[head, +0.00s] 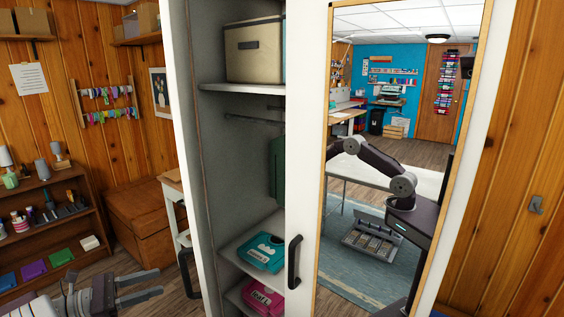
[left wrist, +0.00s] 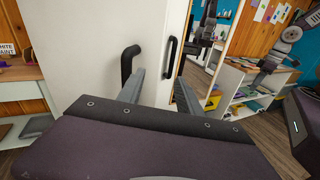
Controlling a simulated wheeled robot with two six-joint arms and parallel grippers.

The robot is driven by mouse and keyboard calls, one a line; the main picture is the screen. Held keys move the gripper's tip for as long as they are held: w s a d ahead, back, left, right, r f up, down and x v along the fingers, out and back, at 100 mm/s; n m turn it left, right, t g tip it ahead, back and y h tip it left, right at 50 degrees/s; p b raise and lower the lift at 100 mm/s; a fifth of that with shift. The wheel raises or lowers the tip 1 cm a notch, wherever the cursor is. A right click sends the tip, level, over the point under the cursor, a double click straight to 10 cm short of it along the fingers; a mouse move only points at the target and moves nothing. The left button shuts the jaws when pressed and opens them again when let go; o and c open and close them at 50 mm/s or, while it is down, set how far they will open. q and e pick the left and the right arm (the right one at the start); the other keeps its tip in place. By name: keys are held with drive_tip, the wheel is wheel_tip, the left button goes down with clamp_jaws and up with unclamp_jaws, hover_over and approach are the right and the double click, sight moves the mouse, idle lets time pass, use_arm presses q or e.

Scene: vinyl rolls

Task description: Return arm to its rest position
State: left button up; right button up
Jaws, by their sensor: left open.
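My left gripper (head: 158,281) is at the lower left of the head view, with its two fingers spread and nothing between them. In the left wrist view the open fingers (left wrist: 158,76) point toward a white cabinet door (left wrist: 100,50) with black handles. The fingers look clear of the handles, though the distance is hard to judge. The left arm is cut off by the bottom edge of the head view. My right gripper is not in view; a grey and black arm shows only as a reflection in the mirror.
The white cabinet (head: 182,120) stands open, with a beige bin (head: 254,50), a teal folded item (head: 262,252) and a pink one (head: 262,298) on shelves. A mirror door (head: 385,175) with a black handle (head: 294,262) is at right. A low wooden shelf (head: 50,215) stands left.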

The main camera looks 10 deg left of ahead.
use_arm(q)
drive_tip(key=w+d+r+m+g+h, duration=0.1)
drive_tip(key=d+r+m+g, duration=0.15)
drive_tip(key=d, duration=0.55)
drive_tip(key=w+d+r+m+g+h, duration=0.1)
drive_tip(key=w+d+m+g, duration=0.1)
drive_tip(key=d+g, duration=0.35)
drive_tip(key=s+d+f+m+g+y, duration=0.2)
drive_tip(key=s+d+m+g+y, duration=0.15)
drive_tip(key=d, duration=1.15)
drive_tip(key=s+d+f+m+g+y, duration=0.1)
drive_tip(key=s+d+f+m+y, duration=0.2)
drive_tip(key=s, duration=0.4)
drive_tip(key=s+d+f+m+g+y, duration=0.2)
drive_tip(key=s+f+m+y, duration=0.2)
drive_tip(key=s+f+m, duration=0.25)
drive_tip(key=a+f+m+t+y, duration=0.4)
drive_tip(key=a+m, duration=0.3)
drive_tip(key=a, duration=0.2)
drive_tip(key=shift+w+f, duration=0.15)
drive_tip(key=shift+f, duration=0.5)
